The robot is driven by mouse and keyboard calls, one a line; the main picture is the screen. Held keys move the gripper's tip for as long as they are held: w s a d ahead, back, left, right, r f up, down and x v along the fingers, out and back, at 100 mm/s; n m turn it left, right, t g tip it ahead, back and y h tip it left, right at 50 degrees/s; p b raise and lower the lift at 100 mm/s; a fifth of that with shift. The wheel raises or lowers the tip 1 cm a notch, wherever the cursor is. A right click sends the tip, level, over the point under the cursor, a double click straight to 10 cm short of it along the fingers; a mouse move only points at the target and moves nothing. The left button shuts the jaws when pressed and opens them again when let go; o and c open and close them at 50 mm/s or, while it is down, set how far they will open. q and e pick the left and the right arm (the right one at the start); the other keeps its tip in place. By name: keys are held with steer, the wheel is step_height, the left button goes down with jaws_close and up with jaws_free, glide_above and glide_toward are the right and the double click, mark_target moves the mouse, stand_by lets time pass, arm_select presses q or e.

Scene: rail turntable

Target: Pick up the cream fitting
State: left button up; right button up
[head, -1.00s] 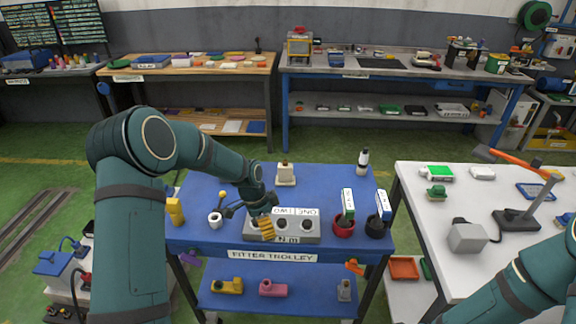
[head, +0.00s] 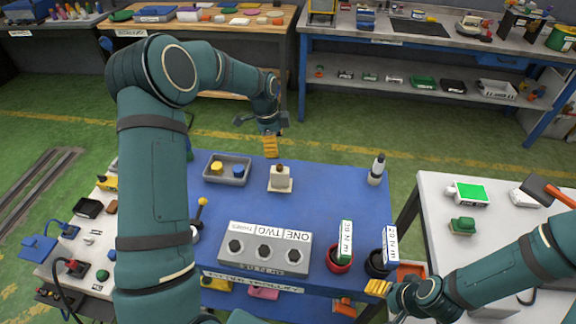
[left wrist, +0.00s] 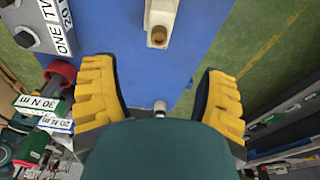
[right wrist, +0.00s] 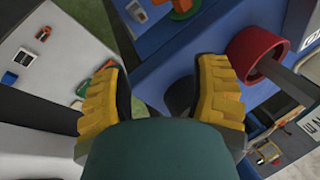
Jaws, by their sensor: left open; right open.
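The cream fitting (head: 280,180), a pale block with a brownish top, stands on the blue trolley top (head: 325,205) toward its far side. It also shows at the top of the left wrist view (left wrist: 160,20), ahead of the fingers and apart from them. My left gripper (head: 270,146) has yellow fingers and hangs just behind and left of the fitting in the head view; the left wrist view shows its fingers wide apart and empty. My right gripper (head: 378,287) is at the trolley's front right corner, open and empty, near the black cup (head: 376,264).
A grey tray (head: 227,168) with yellow and blue pieces sits left of the fitting. A red cup (head: 338,260) and a white-and-black bottle (head: 377,170) stand to the right. A white table (head: 450,190) is at right.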

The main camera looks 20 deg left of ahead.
mark_target(280, 165)
arm_select(q)
steer(key=f, duration=0.5)
steer(key=d+f, duration=0.1)
steer(key=f, duration=0.2)
steer(key=shift+w+d+f, duration=0.1)
steer(key=shift+w+f, duration=0.05)
steer(key=shift+f, duration=0.1)
steer(key=shift+d+f, duration=0.15)
steer(key=shift+f, duration=2.45)
jaws_close()
